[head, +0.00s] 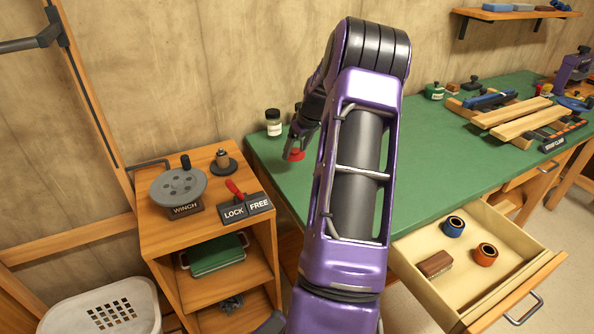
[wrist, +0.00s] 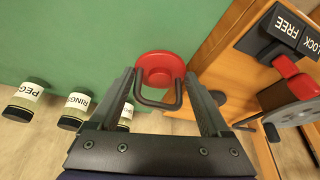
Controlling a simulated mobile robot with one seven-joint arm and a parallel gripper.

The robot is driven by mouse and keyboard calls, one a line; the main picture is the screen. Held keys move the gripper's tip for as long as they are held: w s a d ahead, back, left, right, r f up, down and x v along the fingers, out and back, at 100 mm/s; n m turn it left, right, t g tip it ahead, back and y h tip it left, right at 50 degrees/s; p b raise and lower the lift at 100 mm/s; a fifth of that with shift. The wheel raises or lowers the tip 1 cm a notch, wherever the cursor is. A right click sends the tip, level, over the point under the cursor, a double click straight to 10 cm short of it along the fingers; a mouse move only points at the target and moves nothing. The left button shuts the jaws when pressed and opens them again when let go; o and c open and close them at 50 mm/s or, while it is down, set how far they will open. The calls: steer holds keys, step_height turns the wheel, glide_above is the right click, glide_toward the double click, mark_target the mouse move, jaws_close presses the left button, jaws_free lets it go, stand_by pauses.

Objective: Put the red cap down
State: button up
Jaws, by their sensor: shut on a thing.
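The red cap (head: 296,155) is at the left end of the green bench top (head: 420,160), and it also shows in the wrist view (wrist: 160,66). It is a round red disc with a dark, bent handle. My gripper (head: 302,138) is shut on the cap, which sits between the two fingers in the wrist view (wrist: 161,78). The fingers point down toward the bench. In the wrist view the cap overlaps the bench's edge. I cannot tell whether it touches the bench top or hangs above it.
A labelled jar (head: 273,122) stands near the cap. The wrist view shows the PEGS jar (wrist: 25,100), the RINGS jar (wrist: 74,110) and another partly hidden jar (wrist: 126,117). A wooden stand with a winch (head: 179,187) adjoins at left. An open drawer (head: 455,275) juts out at right.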

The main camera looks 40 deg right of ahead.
mark_target(294, 173)
steer(key=shift+f, duration=3.4)
steer(key=shift+f+b, duration=0.1)
steer(key=shift+b, duration=0.2)
steer(key=shift+f, duration=0.15)
steer(key=o, duration=1.2)
steer(key=shift+c, duration=0.2)
steer(key=shift+s+r, duration=0.15)
steer(key=shift+r, duration=0.45)
steer(key=p+v, duration=0.1)
steer(key=v, duration=1)
steer(key=shift+r, duration=0.15)
